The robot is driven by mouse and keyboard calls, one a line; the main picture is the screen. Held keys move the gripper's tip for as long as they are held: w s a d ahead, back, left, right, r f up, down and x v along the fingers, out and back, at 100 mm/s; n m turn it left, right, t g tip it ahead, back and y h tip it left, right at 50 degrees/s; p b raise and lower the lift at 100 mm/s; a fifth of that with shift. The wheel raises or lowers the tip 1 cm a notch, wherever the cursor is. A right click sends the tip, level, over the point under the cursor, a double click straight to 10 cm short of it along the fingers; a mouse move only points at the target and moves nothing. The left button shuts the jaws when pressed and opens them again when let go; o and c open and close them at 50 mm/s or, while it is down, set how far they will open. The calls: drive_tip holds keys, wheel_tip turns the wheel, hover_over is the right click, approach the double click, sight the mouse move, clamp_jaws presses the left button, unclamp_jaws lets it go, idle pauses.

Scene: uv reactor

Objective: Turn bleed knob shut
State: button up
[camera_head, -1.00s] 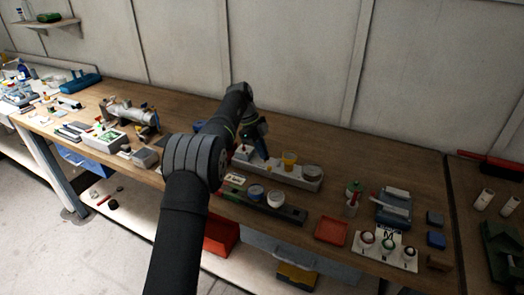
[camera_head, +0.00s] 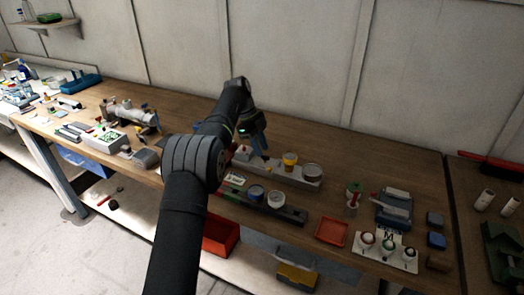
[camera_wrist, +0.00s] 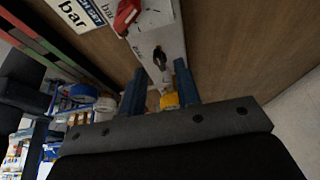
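My gripper (camera_head: 263,150) hangs over the pale grey rail-shaped unit (camera_head: 277,173) on the bench. In the wrist view, its two blue fingers (camera_wrist: 161,88) are apart, with nothing visibly clamped between them. Between and beyond them lies the grey top plate (camera_wrist: 150,32) of a unit, with a small black knob-like part (camera_wrist: 160,58) and a red part (camera_wrist: 126,15). A yellow round part (camera_wrist: 169,100) shows close to the right finger. In the head view, a yellow cup-like part (camera_head: 290,160) and a grey round part (camera_head: 312,172) stand on the unit. I cannot tell which part is the bleed knob.
A dark rail (camera_head: 290,213) with round cups lies in front of the unit. A red tray (camera_head: 331,232), a white panel with several round knobs (camera_head: 399,255) and a blue device (camera_head: 393,208) are to the right. Bare bench lies behind the unit.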

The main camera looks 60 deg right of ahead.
sight(265, 159)
drive_tip(key=shift+v, duration=2.75)
drive_tip(key=shift+f, duration=0.1)
drive_tip(key=x, duration=0.7)
drive_tip(key=shift+s+f, duration=0.15)
drive_tip(key=shift+f, duration=0.1)
drive_tip(key=shift+r, duration=0.1)
